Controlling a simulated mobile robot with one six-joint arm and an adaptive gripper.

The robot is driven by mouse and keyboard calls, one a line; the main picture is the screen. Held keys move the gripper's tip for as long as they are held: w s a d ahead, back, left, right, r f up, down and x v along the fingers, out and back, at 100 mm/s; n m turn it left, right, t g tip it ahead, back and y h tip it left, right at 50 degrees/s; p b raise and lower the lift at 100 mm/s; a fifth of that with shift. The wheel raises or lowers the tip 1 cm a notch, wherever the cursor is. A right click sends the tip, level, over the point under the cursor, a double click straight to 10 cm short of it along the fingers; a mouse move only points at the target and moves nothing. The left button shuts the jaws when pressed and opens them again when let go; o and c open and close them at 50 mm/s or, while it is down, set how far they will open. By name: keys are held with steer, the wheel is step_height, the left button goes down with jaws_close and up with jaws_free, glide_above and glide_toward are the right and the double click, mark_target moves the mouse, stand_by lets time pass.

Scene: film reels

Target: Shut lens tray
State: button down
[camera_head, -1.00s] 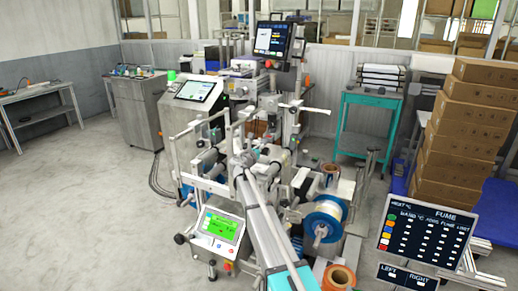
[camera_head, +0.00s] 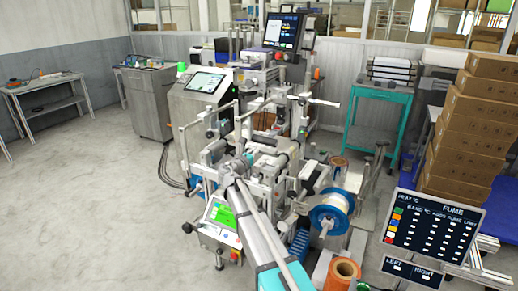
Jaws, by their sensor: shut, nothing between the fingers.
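I cannot pick out a lens tray in this view; no part of the scene shows clearly as one. The middle is filled by a tall reel-fed machine (camera_head: 262,118) with white frames, rollers and side arms. My grey and teal arm reaches up from the bottom edge in front of this machine. Its far joint stands before the rollers. I cannot make out my gripper or its fingers, so I cannot tell how it stands to any tray.
A white film reel with blue flanges (camera_head: 330,212) and a copper-coloured roll (camera_head: 342,272) stand right of my arm. A green-lit panel (camera_head: 220,214) is at left. A teal cart (camera_head: 378,125), stacked cartons (camera_head: 468,130) and a sign board (camera_head: 436,226) are at right. The left floor is clear.

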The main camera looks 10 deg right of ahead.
mark_target(271, 136)
steer(key=shift+s+a, duration=0.25)
steer(key=shift+s, duration=0.15)
steer(key=shift+s+r, duration=0.1)
steer(key=shift+r, duration=0.05)
stand_by(0.6)
steer(key=x, duration=1.4)
stand_by(0.5)
steer(key=x, duration=0.3)
steer(key=shift+w, duration=0.25)
steer(key=shift+w+d, duration=0.15)
steer(key=shift+d, duration=0.1)
